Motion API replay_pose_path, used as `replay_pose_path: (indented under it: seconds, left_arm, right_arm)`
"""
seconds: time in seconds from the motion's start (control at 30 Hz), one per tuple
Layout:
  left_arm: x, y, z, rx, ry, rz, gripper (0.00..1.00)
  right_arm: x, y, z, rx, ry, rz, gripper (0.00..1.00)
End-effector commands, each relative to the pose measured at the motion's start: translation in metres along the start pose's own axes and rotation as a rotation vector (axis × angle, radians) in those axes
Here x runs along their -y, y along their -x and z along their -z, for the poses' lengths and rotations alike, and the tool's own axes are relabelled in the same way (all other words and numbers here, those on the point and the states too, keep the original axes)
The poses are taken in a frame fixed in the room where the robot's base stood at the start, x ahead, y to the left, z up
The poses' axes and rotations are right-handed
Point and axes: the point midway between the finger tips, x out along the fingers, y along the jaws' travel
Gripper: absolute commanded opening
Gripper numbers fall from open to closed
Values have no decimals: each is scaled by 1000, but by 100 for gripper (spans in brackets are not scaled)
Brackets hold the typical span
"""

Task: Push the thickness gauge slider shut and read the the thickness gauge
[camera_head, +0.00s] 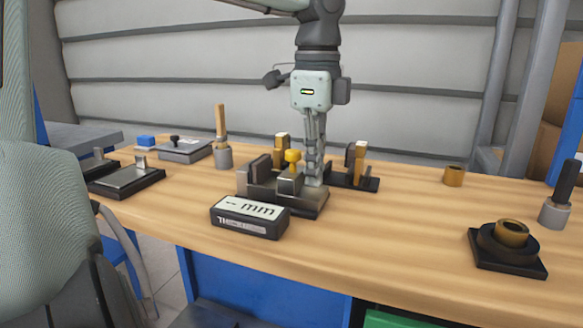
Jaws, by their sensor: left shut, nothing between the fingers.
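The thickness gauge (315,207) is a dark base on the wooden table with upright blocks on it. Its display box (250,217) stands in front and reads a dash and "mm", with no number visible. The slider (290,184) is a grey block with a yellow knob (292,157) on top. A dark upright block (259,168) stands to its left. My left gripper (314,182) points down, shut and empty, with its fingertips just right of the slider. I cannot tell whether they touch it. My right gripper is not in view.
A black stand with a brass ring (511,233) is at the right front. A loose brass ring (453,176) lies behind it. A wooden-handled tool (221,125) stands in a grey holder at the left. The table between gauge and stand is clear.

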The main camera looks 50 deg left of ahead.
Motion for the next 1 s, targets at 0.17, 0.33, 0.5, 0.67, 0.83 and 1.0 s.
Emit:
replay_pose_path:
  seconds: [0.17,0.33,0.5,0.67,0.83,1.0]
  left_arm:
    - [0,0,-5,-1,1,1,0]
    - [0,0,-11,-1,1,1,0]
    - [0,0,-16,-1,0,1,0]
    - [0,0,-21,0,0,0,0]
    - [0,0,-26,0,1,0,0]
    - [0,0,-31,0,0,0,0]
  right_arm:
    - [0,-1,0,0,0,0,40]
    - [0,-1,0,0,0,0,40]
    - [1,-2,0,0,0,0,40]
    - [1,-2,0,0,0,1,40]
    - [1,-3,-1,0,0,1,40]
    - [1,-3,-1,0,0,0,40]
